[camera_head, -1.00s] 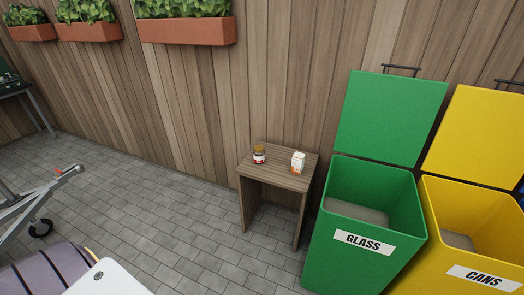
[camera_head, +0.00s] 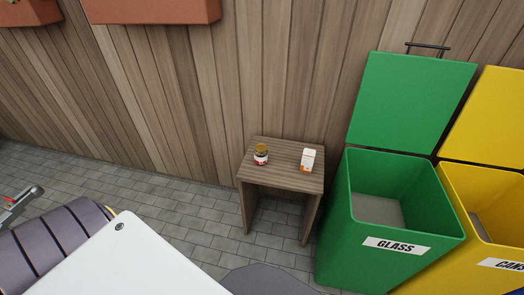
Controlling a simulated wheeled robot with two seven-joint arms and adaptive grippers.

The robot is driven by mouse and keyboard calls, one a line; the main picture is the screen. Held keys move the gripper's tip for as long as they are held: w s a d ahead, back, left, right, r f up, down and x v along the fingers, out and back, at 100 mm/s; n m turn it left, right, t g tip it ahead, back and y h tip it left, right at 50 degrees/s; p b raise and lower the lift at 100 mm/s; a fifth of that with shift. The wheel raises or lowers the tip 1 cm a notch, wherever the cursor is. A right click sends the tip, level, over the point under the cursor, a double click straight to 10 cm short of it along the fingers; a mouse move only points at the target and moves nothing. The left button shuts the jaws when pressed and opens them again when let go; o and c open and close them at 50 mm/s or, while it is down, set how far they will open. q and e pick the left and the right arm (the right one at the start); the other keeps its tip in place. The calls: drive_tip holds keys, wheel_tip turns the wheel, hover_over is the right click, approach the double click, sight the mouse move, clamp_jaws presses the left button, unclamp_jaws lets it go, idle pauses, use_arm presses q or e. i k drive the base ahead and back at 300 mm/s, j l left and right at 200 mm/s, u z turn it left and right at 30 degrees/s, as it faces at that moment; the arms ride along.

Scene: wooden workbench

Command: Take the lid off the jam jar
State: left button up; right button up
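The jam jar (camera_head: 261,155) stands upright on a small wooden table (camera_head: 283,180) against the plank wall. It has a dark body, a white and red label and a gold-brown lid (camera_head: 261,147) on top. The jar is on the left half of the tabletop, apart from a small white and orange carton.
The carton (camera_head: 308,160) stands right of the jar. An open green GLASS bin (camera_head: 385,245) is close to the table's right side, with a yellow bin (camera_head: 490,250) beyond it. Grey paving (camera_head: 200,215) lies clear left of the table. Terracotta planters (camera_head: 150,10) hang above.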

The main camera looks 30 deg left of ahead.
sight(260, 158)
drive_tip(key=j+z, duration=0.25)
drive_tip(key=j, duration=0.45)
drive_tip(key=j+z, duration=0.2)
drive_tip(key=j, duration=0.55)
drive_tip(key=j+z, duration=0.25)
drive_tip(key=j, duration=0.45)
drive_tip(key=k+j+z, duration=0.2)
drive_tip(key=j, duration=0.5)
drive_tip(key=j+z, duration=0.15)
drive_tip(key=j, duration=0.65)
drive_tip(key=k+j+z, duration=0.1)
drive_tip(key=j, duration=0.65)
